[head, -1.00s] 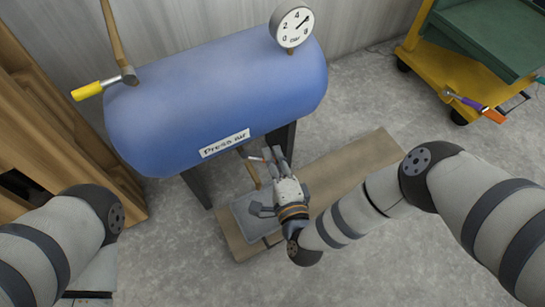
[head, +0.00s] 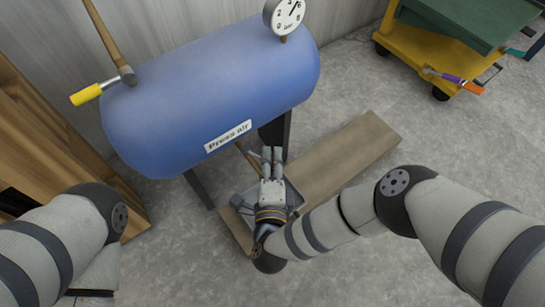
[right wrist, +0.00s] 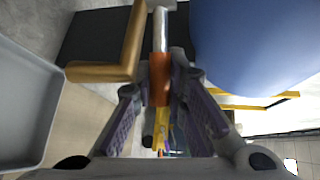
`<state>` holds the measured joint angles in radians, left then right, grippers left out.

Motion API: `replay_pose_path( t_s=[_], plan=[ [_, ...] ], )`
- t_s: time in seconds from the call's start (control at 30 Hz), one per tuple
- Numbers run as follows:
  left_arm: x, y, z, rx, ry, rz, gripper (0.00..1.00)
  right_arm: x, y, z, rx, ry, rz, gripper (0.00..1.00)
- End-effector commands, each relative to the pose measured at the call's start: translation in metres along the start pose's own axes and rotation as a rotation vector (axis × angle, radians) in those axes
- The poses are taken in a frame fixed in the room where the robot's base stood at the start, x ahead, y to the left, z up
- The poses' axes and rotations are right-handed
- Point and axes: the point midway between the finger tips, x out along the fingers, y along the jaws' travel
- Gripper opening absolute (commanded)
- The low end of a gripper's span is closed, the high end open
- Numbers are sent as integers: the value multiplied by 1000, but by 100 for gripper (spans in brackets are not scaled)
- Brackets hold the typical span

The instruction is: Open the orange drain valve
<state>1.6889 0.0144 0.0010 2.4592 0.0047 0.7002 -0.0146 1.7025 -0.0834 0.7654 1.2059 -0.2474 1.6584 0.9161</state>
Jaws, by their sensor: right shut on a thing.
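The drain valve's orange handle (right wrist: 160,80) shows in the right wrist view, with a metal stem above it. My right gripper (head: 272,153) is under the front of the blue tank (head: 210,95). In the right wrist view its two fingers (right wrist: 161,100) stand on either side of the orange handle and are shut on it. In the head view the handle is hidden by the gripper. A brass drain pipe (right wrist: 105,71) bends beside the valve. My left arm shows at the left, but its gripper is out of view.
A grey tray (right wrist: 22,100) lies beneath the pipe on a brown board (head: 345,155). A yellow-handled valve (head: 88,93) sits at the tank's upper left, and a pressure gauge (head: 284,15) on top. A yellow cart (head: 400,40) stands at the back right. Grey floor is clear at right.

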Motion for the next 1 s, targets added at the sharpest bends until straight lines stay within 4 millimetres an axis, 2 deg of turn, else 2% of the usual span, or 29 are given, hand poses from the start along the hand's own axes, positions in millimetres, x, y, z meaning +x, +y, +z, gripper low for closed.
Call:
replay_pose_path(
  t_s=[0.5,0.53,0.6,0.87,1.0],
  plan=[
    [0,0,0,0,0,0,0,0,1,-1,0,19,1,0],
    [0,0,0,0,0,0,0,0,1,-1,0,19,1,20],
    [0,0,0,0,0,0,0,0,1,-1,0,18,0,34],
    [0,0,0,0,-1,0,0,0,0,0,2,16,0,34],
    [0,0,0,0,0,0,0,-16,1,1,2,14,3,34]
  ],
)
